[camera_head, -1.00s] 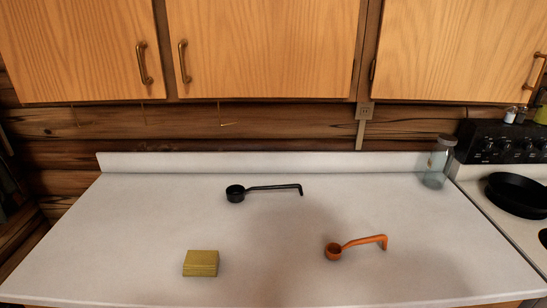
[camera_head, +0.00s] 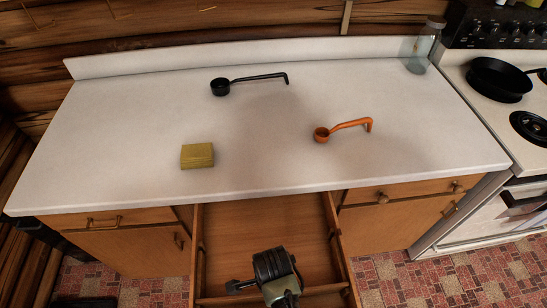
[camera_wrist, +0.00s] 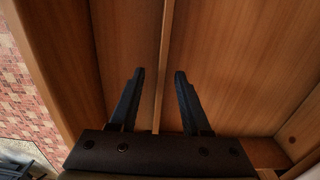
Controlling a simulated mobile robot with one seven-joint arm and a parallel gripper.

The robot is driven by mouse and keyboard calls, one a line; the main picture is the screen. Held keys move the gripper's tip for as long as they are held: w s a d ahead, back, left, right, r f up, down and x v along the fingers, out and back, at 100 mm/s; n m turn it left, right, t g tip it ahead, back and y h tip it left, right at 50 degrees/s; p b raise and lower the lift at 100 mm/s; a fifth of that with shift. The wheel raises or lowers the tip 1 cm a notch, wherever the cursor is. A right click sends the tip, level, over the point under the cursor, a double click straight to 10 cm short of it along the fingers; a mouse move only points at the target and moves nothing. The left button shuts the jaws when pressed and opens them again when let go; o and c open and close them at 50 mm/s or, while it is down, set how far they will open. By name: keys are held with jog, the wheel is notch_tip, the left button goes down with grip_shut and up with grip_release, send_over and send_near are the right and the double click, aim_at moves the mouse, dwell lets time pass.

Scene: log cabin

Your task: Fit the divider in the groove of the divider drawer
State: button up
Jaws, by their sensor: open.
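The divider drawer (camera_head: 265,225) stands open below the counter, its wooden floor bare toward the back. A thin upright wooden board, which looks like the divider (camera_wrist: 165,45), shows edge-on in the wrist view. It runs across the drawer, and a board edge (camera_head: 325,290) shows low in the head view. My gripper (camera_wrist: 160,72) is open, one black finger on each side of that edge, with gaps visible. In the head view my wrist hides part of the drawer. I cannot tell whether the board sits in a groove.
On the white counter (camera_head: 130,120) lie a black ladle (camera_head: 220,87), an orange ladle (camera_head: 322,134) and a yellow block (camera_head: 197,155); a glass jar (camera_head: 418,58) stands at the back right. A stove (camera_head: 490,110) is at the right. Small blocks (camera_head: 332,234) show along the drawer's side wall.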

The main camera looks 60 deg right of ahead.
jog(key=shift+d+f, duration=0.1)
jog(key=shift+f, duration=2.2)
jog(key=shift+c, duration=0.3)
grip_shut()
jog(key=shift+r, duration=0.1)
